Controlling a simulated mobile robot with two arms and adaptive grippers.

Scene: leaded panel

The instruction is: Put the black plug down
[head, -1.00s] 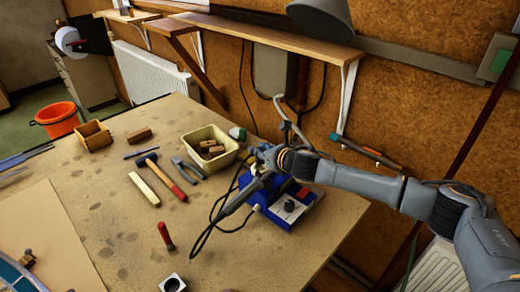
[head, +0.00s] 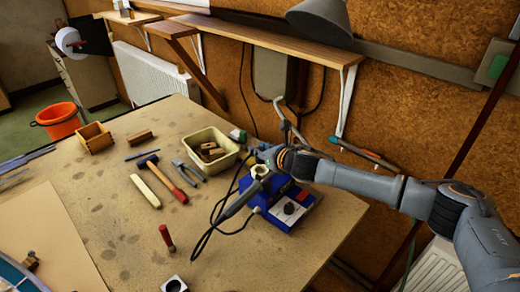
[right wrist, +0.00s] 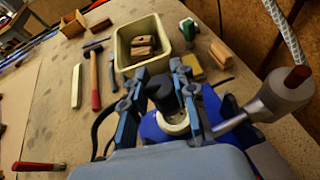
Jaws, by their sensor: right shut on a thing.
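The black plug (right wrist: 162,94) shows in the right wrist view between the fingers of my right gripper (right wrist: 163,108), which is shut on it. Just below it in that view is a pale ring (right wrist: 174,123) on the blue soldering station; I cannot tell whether the plug touches it. In the head view my right gripper (head: 262,158) is over the back left of the blue station (head: 285,207), and the plug is not clearly visible there. My left gripper is not in view.
The soldering iron (head: 238,204) with its black cable slants at the station's left. A cream tray (head: 222,140) with wood blocks stands close behind the gripper. A hammer (head: 168,176), pliers and a red-handled tool (head: 166,236) lie left. Bare bench (head: 110,205) lies between them.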

